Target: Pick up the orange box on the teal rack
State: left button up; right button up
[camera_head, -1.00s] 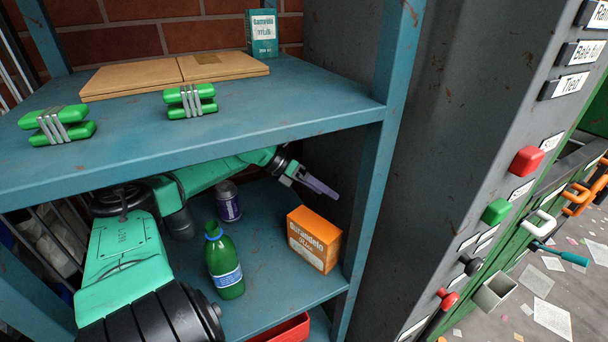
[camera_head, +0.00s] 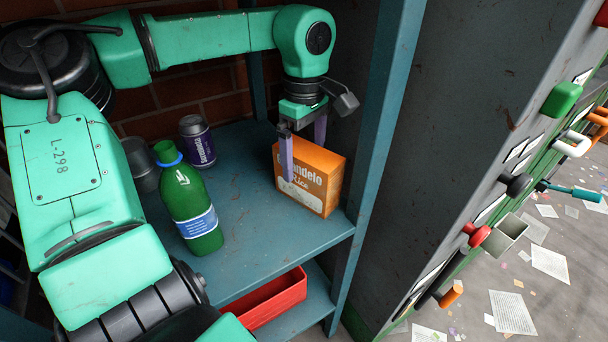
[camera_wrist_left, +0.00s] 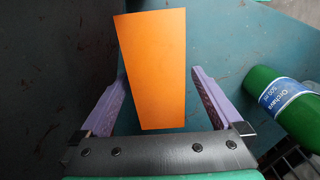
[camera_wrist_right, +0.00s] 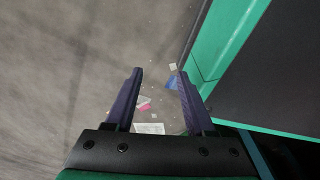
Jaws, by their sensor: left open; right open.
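In the left wrist view the plain orange top of the box (camera_wrist_left: 155,70) lies between the two purple fingers, with a gap on each side. My left gripper (camera_head: 304,158) is open and points down over the box, one finger in front of its printed face and one behind. It is not closed on the box. My right gripper (camera_wrist_right: 158,90) is open and empty, over the littered floor; it does not show in the head view.
A green bottle (camera_head: 190,205) and a purple can (camera_head: 198,142) stand left of the box on the same shelf. A red bin (camera_head: 272,300) sits on the level below. The rack's right post (camera_head: 375,150) is close beside the box. A grey cabinet stands further right.

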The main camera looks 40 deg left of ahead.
pick_arm(q)
notch_tip(320, 180, down, 5)
jog(key=shift+w+a+f, duration=0.1)
jog(key=shift+f, duration=0.1)
jog(key=shift+r, duration=0.1)
pick_arm(e)
jog(key=shift+w+r, duration=0.15)
jog(key=shift+w, duration=0.4)
pick_arm(q)
jog(key=c, duration=1.3)
jog(key=shift+c, duration=0.2)
